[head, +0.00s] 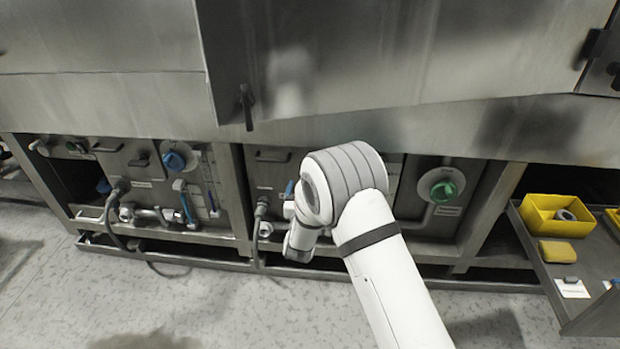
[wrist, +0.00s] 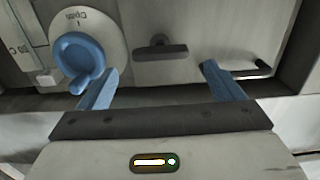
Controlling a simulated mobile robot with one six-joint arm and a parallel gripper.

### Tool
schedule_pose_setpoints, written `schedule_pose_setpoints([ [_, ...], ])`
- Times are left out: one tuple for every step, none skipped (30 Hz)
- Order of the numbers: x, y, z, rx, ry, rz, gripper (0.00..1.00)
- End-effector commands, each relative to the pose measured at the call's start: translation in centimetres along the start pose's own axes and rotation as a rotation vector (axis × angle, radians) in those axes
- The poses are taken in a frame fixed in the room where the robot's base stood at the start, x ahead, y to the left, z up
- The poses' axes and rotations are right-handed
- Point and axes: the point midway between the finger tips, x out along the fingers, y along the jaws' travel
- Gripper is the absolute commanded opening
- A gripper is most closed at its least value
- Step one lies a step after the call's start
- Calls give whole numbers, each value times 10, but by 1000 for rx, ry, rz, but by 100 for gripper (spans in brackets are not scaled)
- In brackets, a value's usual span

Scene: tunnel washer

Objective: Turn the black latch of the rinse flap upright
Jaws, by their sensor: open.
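In the wrist view, a black latch (wrist: 161,51) lies level, with its bar running across the picture, on a grey metal flap (wrist: 200,20). My gripper (wrist: 160,70) is open and empty. Its two blue fingers are spread wide, one to each side below the latch in the picture, and I see no contact with it. I cannot read a label that names the flap.
A blue dial (wrist: 82,60) sits close to the left finger in the wrist view. In the head view, a similar panel (head: 125,165) with a hose stands left, a green dial (head: 443,191) right, and a yellow bin (head: 541,226) far right.

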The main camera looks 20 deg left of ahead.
Motion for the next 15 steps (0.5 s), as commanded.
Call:
schedule_pose_setpoints([
  [8,0,1,1,2,1,87],
  [12,1,1,1,1,1,87],
  [19,1,1,2,2,1,87],
  [24,0,1,2,1,1,87],
  [29,0,1,3,1,0,87],
  [35,0,1,2,1,0,87],
  [40,-1,1,2,0,-1,87],
  [45,0,0,1,1,-1,87],
  [50,-1,1,2,0,-2,87],
  [54,-1,1,2,-1,-2,87],
  [57,-1,1,2,-1,-2,87],
  [60,-1,1,1,-1,-3,87],
  [62,-2,1,1,-2,-3,87],
  [64,-2,0,1,-2,-4,87],
  [66,-2,0,0,-2,-4,87],
])
